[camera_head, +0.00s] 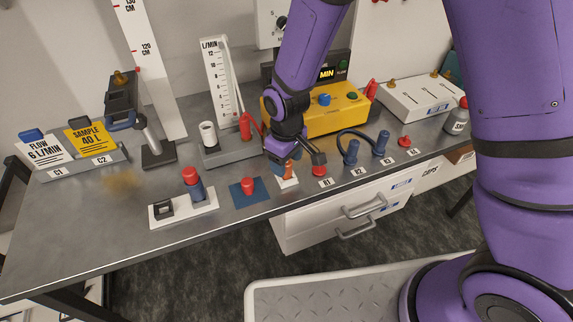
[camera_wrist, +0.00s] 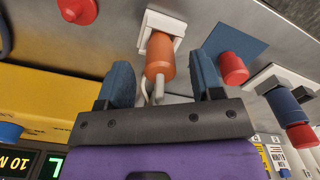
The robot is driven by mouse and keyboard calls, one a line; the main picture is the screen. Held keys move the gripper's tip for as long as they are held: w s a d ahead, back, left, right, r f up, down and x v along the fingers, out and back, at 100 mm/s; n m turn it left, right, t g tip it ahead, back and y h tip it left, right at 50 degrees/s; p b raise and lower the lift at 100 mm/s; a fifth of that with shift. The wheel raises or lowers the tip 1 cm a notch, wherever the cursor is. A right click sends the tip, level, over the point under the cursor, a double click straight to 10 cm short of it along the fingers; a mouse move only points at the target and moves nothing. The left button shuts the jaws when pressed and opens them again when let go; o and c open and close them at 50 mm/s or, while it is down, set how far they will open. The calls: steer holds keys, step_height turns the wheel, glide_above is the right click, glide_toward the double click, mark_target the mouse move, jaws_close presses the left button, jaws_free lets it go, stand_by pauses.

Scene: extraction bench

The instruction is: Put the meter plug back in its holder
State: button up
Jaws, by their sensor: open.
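The meter plug is orange with a pale cable; in the wrist view the plug (camera_wrist: 160,58) stands with its far end in or against a small white holder (camera_wrist: 163,22). How deep it sits I cannot tell. My gripper (camera_wrist: 162,72) is open, with one blue finger on each side of the plug and a visible gap to both. In the head view my gripper (camera_head: 284,160) is low over the bench front, partly hiding the orange plug (camera_head: 286,172); the white holder (camera_head: 288,184) shows below it.
A blue pad with a red knob (camera_head: 248,186) lies just left, and a white base with a red-topped blue plug (camera_head: 192,180) further left. A red cap (camera_head: 319,171) is close on the right. The yellow meter box (camera_head: 335,112) stands behind. The bench's left front is clear.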

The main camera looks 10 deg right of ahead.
step_height(320, 180, up, 9)
steer(key=shift+f, duration=0.15)
stand_by(0.4)
steer(key=s+d+r+m+t, duration=0.1)
steer(key=s+d+r+m, duration=0.1)
steer(key=d+r, duration=0.6)
steer(key=s+d+r+m+t, duration=0.2)
steer(key=s+d+r+m, duration=0.1)
steer(key=d+r, duration=0.55)
steer(key=s+d+r+m+t, duration=0.1)
steer(key=s+d+r+m, duration=0.1)
steer(key=s+d+r, duration=0.2)
steer(key=s+d+r+m+t, duration=0.1)
steer(key=s+d+r, duration=0.3)
steer(key=s, duration=0.5)
steer(key=shift+s+r+m, duration=0.3)
steer(key=shift+r+m, duration=0.05)
steer(key=shift+m, duration=0.25)
